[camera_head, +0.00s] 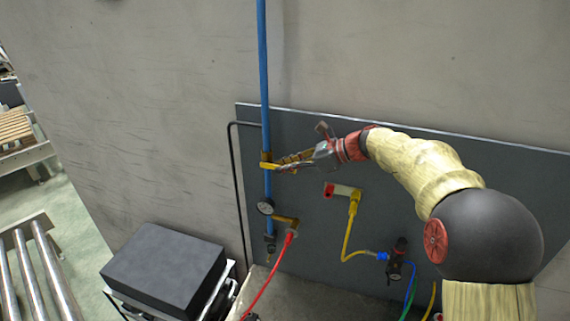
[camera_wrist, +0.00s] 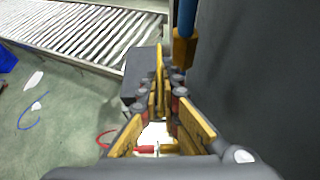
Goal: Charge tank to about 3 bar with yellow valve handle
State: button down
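The yellow valve handle (camera_head: 268,166) sits at a brass valve on the blue vertical pipe (camera_head: 264,70). My gripper (camera_head: 291,163) is at the handle from the right, its fingers pointing left toward the pipe. In the wrist view, a thin yellow bar that looks like the handle (camera_wrist: 160,62) lies between the narrowly spaced fingertips (camera_wrist: 164,98). I cannot tell whether the fingers press on it. The brass valve body (camera_wrist: 184,47) is just right of the fingertips. A round gauge (camera_head: 265,207) is below the valve; its reading is too small to tell. No tank can be made out.
A red hose (camera_head: 266,278) hangs from a brass fitting below the gauge. Right of it are a red-handled valve (camera_head: 329,191), a yellow hose (camera_head: 347,240) and a regulator (camera_head: 396,262). A black box (camera_head: 165,268) stands on a cart at lower left. A roller conveyor (camera_head: 38,270) is farther left.

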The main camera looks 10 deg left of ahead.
jog(key=shift+r, duration=0.1)
jog(key=c, duration=2.1)
grip_release()
jog(key=shift+o, duration=0.3)
jog(key=v, duration=1.2)
